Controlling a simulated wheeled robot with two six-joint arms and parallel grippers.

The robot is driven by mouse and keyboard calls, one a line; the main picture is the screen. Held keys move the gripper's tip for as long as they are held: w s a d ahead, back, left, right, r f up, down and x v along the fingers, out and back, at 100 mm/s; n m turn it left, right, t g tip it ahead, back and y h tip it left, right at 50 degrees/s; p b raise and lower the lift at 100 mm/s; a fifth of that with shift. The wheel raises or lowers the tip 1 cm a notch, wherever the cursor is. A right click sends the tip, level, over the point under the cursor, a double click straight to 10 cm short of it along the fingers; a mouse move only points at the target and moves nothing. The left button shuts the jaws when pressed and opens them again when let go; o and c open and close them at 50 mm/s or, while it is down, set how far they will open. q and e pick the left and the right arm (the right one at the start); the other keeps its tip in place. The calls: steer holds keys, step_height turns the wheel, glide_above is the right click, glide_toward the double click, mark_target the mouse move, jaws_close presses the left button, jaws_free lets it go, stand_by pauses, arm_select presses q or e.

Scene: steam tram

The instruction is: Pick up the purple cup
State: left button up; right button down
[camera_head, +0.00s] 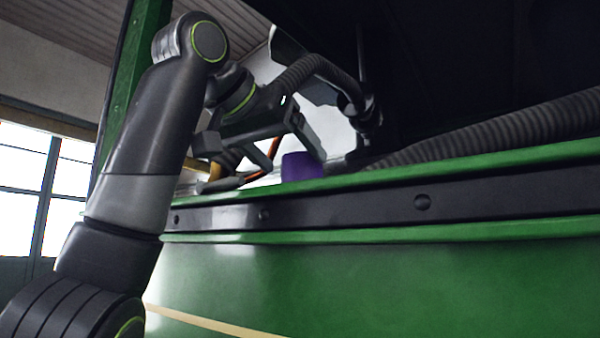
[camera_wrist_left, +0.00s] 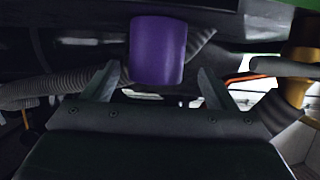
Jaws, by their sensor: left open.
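The purple cup (camera_head: 301,167) stands at the green ledge in the head view, its lower part hidden behind the ledge's edge. In the left wrist view the cup (camera_wrist_left: 157,52) is in the upper middle, in line with the space between the two fingers. My right gripper is not in view.
The green ledge (camera_head: 480,160) and a dark riveted band (camera_head: 350,208) run along the tram's side. A ribbed grey hose (camera_head: 490,130) lies behind the ledge on the right. An orange-brown pipe (camera_wrist_left: 300,72) shows at the right of the left wrist view.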

mark_target(293, 156)
arm_select(q)
steer(key=p+x, duration=0.1)
steer(key=x, duration=0.2)
steer(key=shift+w+d+p, duration=0.25)
steer(key=shift+d+p, duration=0.1)
steer(key=shift+d, duration=0.05)
steer(key=shift+w+d+f, duration=0.1)
steer(key=shift+w+d, duration=0.05)
steer(key=shift+w, duration=0.05)
steer(key=shift+s, duration=0.15)
steer(key=shift+c, duration=0.5)
steer(key=shift+a, duration=0.25)
steer(key=shift+c, duration=1)
steer(key=shift+d, duration=0.15)
steer(key=c, duration=0.9)
steer(key=shift+o, duration=0.2)
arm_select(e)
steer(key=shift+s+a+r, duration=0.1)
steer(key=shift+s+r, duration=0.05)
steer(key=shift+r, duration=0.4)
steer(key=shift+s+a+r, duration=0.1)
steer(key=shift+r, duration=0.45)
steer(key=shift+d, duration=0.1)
